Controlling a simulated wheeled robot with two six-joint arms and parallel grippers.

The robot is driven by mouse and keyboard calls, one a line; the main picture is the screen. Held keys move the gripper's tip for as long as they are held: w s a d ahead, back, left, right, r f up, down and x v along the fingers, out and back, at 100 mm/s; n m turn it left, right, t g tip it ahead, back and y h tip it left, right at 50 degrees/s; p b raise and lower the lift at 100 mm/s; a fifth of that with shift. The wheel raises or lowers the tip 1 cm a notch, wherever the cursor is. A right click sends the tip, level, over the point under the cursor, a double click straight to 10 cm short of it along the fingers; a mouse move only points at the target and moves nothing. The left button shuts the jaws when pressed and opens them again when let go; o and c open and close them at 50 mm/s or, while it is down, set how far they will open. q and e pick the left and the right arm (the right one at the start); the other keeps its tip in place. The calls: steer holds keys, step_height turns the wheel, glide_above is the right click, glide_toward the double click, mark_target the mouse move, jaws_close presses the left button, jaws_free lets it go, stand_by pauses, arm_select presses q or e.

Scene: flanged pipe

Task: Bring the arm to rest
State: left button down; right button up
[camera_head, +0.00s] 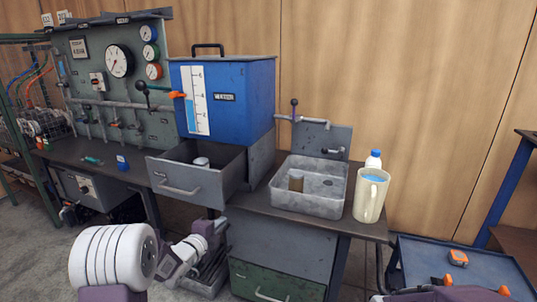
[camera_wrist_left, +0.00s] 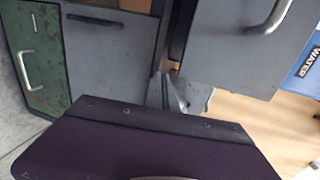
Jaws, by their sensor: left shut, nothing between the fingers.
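My left arm comes in from the lower left in the head view, in front of the bench. Its gripper (camera_head: 217,229) is low, below the open grey drawer (camera_head: 188,187), and looks apart from it. In the left wrist view the shut, empty fingers (camera_wrist_left: 167,93) point toward the bench front, past the purple gripper body. The drawer front and its handle (camera_wrist_left: 268,15) show at the upper right there. A purple part of mine shows at the bottom right edge of the head view, but no right gripper can be made out.
A gauge panel (camera_head: 95,75) stands at left. A blue cart (camera_head: 415,262) is at right.

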arm_select(q)
steer(key=s+d+r+n+g+y+p, duration=0.1)
steer(key=s+d+r+n, duration=0.2)
steer(key=s+d+r, duration=0.15)
steer(key=s+a+f+n+g+y, duration=0.1)
steer(key=s+f+n+g, duration=0.4)
steer(key=s, duration=0.4)
steer(key=s+f+n+g+y, duration=0.1)
steer(key=s+f+n+g, duration=0.25)
steer(key=s+n, duration=0.45)
steer(key=s+a+f+n+g+y, duration=0.1)
steer(key=s+f+n+g, duration=0.4)
steer(key=s, duration=0.6)
step_height(320, 180, up, 37)
steer(key=p, duration=3.8)
steer(key=shift+s+r+t, duration=0.15)
steer(key=shift+t, duration=0.2)
steer(key=shift+a, duration=0.1)
